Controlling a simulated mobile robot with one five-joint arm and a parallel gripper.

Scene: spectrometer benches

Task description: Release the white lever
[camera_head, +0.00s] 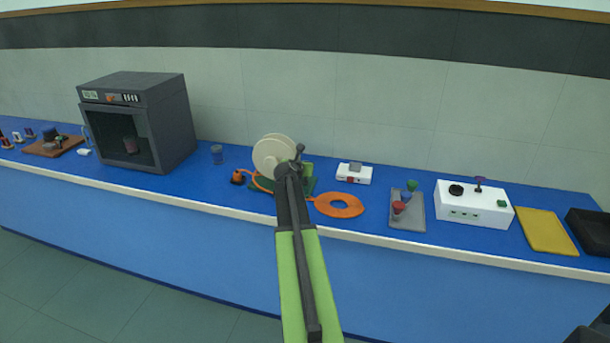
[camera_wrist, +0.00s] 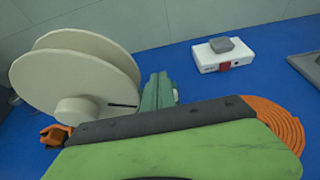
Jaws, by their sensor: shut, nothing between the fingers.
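I cannot make out a white lever in either view. A cream reel (camera_head: 270,153) stands upright on a dark green base (camera_head: 263,187) near the middle of the bench; it fills the left of the wrist view (camera_wrist: 62,82). A thin black rod (camera_wrist: 122,104) shows by its hub. A green block (camera_wrist: 156,92) stands just right of the reel. My gripper (camera_head: 297,152) is shut and empty, in front of the reel's right side in the head view, and hides part of the base. I cannot tell whether it touches anything there.
A flat orange cable coil (camera_head: 339,205) lies right of the base, and an orange connector (camera_head: 238,177) lies left. A white box with a grey top piece (camera_head: 353,174) stands behind. A grey tray (camera_head: 408,222) holds funnels. A dark oven (camera_head: 150,118) stands left.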

